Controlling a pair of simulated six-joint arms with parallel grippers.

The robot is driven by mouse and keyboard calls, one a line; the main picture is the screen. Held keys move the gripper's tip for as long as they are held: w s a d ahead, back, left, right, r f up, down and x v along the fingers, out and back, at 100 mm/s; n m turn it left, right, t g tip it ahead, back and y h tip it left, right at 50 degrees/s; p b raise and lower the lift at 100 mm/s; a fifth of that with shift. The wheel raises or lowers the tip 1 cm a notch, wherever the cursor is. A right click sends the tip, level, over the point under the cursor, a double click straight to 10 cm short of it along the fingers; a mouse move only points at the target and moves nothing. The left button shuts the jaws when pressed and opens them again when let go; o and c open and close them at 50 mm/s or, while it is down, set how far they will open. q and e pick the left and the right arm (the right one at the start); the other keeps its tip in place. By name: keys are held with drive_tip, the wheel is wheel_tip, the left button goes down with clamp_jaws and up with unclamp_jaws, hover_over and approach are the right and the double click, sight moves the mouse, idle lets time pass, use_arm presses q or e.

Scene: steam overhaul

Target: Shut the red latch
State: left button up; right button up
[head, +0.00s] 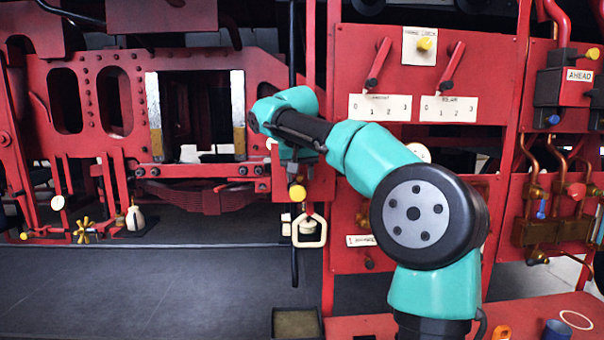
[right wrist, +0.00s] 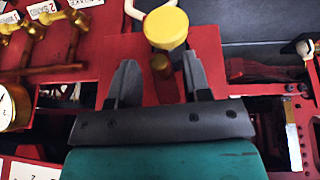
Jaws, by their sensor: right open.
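I cannot tell for sure which part is the red latch. My right gripper (right wrist: 158,62) is open in the right wrist view, its two dark fingers apart. A yellow knob (right wrist: 166,27) on a brass stem shows just beyond and between the fingertips, and I cannot tell if they touch it. In the head view a yellow knob (head: 297,192) sits below my right wrist, and my arm largely hides the gripper there. A cream loop handle (head: 309,230) hangs just below that knob. My left gripper is not in view.
Two red levers (head: 378,62) (head: 452,67) stand over numbered plates on the red panel. Brass pipes (head: 553,172) and valves are at the right. A dark tray (head: 297,323) is at the bottom. The grey floor (head: 150,285) at the left is mostly clear.

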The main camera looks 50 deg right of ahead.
drive_tip(key=shift+c, duration=0.2)
drive_tip(key=c, duration=0.7)
drive_tip(key=shift+a+m+t+y, duration=0.1)
drive_tip(key=shift+m+t+y, duration=0.2)
drive_tip(key=shift+t+y, duration=0.65)
drive_tip(key=shift+c, duration=0.2)
drive_tip(key=o, duration=0.8)
drive_tip(key=v, duration=1.7)
drive_tip(key=shift+r, duration=0.2)
